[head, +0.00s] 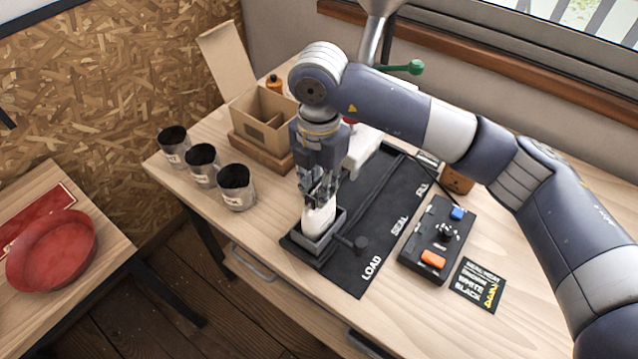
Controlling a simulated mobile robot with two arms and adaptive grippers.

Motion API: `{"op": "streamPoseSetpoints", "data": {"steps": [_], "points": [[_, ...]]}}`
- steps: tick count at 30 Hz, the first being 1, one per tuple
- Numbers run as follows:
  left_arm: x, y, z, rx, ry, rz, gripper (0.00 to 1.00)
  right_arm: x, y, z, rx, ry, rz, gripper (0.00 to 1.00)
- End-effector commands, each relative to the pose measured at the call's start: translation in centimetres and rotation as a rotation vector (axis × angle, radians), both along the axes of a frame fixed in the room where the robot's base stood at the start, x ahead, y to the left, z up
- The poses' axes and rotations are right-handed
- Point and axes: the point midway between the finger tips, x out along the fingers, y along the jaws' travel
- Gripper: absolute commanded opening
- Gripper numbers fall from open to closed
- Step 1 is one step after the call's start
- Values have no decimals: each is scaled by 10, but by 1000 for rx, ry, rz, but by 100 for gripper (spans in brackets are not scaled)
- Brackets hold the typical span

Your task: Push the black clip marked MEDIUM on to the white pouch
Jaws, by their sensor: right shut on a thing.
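The white pouch (318,218) stands in a dark open-topped holder (309,247) at the LOAD end of the black mat. My right gripper (319,197) points down directly over the pouch, its fingertips at the pouch's top. It is shut on a small dark thing, apparently the black clip, which hardly stands out from the dark fingers. The word MEDIUM cannot be read, and I cannot tell how far the clip sits over the pouch. My left gripper is not in view.
Three dark-filled cups (237,188) stand left of the holder. An open cardboard box (262,118) is behind. A button box (431,240) and a printed card (478,286) lie right. A red bowl (50,250) is on another table.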

Motion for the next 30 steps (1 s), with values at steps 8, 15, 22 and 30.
{"op": "streamPoseSetpoints", "data": {"steps": [8,15,22,30], "points": [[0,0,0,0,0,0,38,0,0,0,0,0,0,9],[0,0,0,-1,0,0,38,0,0,0,0,0,0,43],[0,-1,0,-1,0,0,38,0,0,0,0,0,0,60],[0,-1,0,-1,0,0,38,0,0,0,0,0,0,63]]}}
